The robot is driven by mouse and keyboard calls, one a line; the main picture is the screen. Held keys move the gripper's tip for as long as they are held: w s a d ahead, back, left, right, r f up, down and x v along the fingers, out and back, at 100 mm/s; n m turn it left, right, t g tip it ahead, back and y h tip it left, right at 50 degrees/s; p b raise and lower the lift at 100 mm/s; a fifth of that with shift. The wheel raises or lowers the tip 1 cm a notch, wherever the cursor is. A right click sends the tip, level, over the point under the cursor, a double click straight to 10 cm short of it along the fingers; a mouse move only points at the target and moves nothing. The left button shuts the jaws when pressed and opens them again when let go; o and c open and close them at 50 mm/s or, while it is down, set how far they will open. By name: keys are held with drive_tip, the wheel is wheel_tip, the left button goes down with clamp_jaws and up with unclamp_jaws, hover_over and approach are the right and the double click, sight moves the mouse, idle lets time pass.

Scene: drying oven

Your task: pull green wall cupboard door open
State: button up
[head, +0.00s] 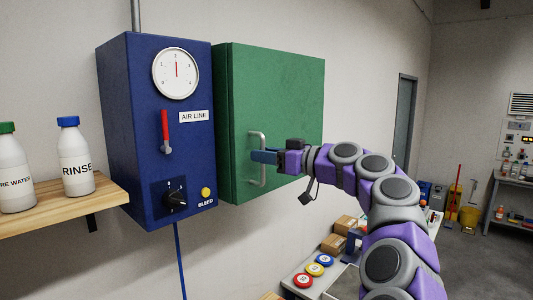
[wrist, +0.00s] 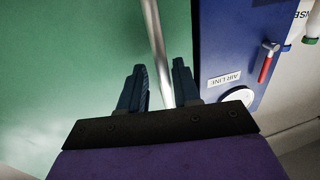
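The green wall cupboard (head: 285,90) hangs on the wall, and its door appears shut. A pale metal bar handle (head: 264,177) stands upright on the door's left part. My gripper (head: 262,156) is at the handle's middle. In the wrist view, the handle (wrist: 154,30) runs between the two dark blue fingers of my gripper (wrist: 161,80), with a gap visible on both sides. The fingers are open and straddle the bar. The green door (wrist: 80,60) fills the left of the wrist view.
A blue air line box (head: 135,120) with gauge, red lever and knob is mounted just left of the cupboard. A wooden shelf (head: 60,212) with bottles is at far left. A bench with boxes (head: 333,244) and coloured lids stands below.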

drive_tip(key=shift+a+f, duration=0.1)
drive_tip(key=shift+a, duration=0.75)
drive_tip(key=shift+c, duration=0.6)
drive_tip(key=shift+d, duration=0.35)
drive_tip(key=c, duration=0.3)
drive_tip(key=shift+s+d, duration=0.1)
drive_tip(key=shift+d, duration=0.1)
clamp_jaws()
drive_tip(key=shift+a, duration=0.25)
